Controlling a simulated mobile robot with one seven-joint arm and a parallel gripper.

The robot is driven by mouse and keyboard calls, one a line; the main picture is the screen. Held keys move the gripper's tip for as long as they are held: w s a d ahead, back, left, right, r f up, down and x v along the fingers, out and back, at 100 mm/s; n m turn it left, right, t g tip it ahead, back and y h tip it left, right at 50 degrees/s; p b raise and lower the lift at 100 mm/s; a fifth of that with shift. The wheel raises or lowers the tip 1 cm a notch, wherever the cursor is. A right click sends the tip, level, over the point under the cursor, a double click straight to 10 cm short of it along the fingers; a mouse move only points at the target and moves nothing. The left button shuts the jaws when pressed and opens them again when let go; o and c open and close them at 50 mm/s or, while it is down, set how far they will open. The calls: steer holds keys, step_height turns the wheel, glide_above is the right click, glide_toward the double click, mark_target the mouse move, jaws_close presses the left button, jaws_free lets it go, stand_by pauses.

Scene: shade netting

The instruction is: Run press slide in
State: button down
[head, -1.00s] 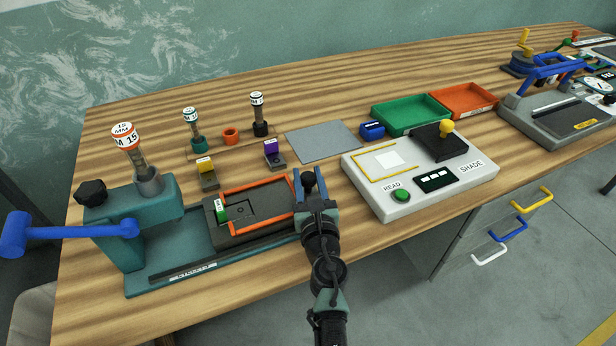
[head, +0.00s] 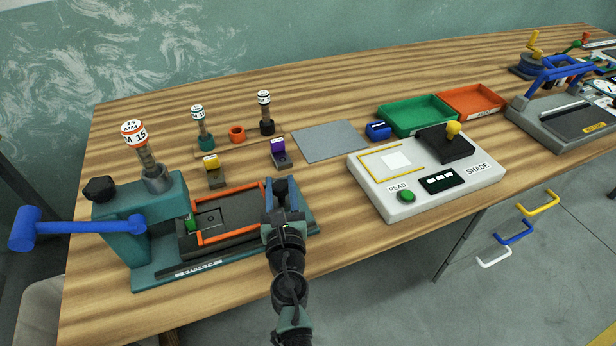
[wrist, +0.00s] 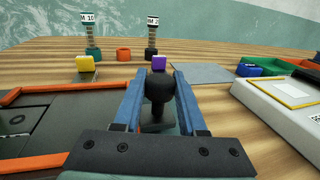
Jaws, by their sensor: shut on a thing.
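The teal press (head: 150,215) stands at the left end of the bench, with a blue handle (head: 85,226) sticking out left and an M 15 punch (head: 138,140) upright in its head. Its dark slide (head: 220,222), framed in orange, lies on the teal base, its left end under or close against the press head. A green piece (head: 192,223) sits at that end, partly hidden by the head. My gripper (head: 278,190) is shut on the slide's black knob (wrist: 158,88) at the right end. In the wrist view the blue fingers flank the knob.
Behind stand two spare punches (head: 200,125), an orange ring (head: 237,133), yellow (head: 212,168) and purple (head: 279,150) tabbed blocks, and a grey mat (head: 330,140). A white shade reader (head: 425,170) is to the right, with green (head: 415,112) and orange (head: 470,100) trays behind it.

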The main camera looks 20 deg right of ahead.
mark_target(258, 207)
steer(key=a, duration=0.5)
steer(key=shift+a, duration=0.15)
steer(key=shift+c, duration=2.3)
jaws_free()
steer(key=shift+s, duration=0.1)
steer(key=shift+s, duration=0.25)
steer(key=v, duration=1.2)
steer(key=shift+s, duration=0.2)
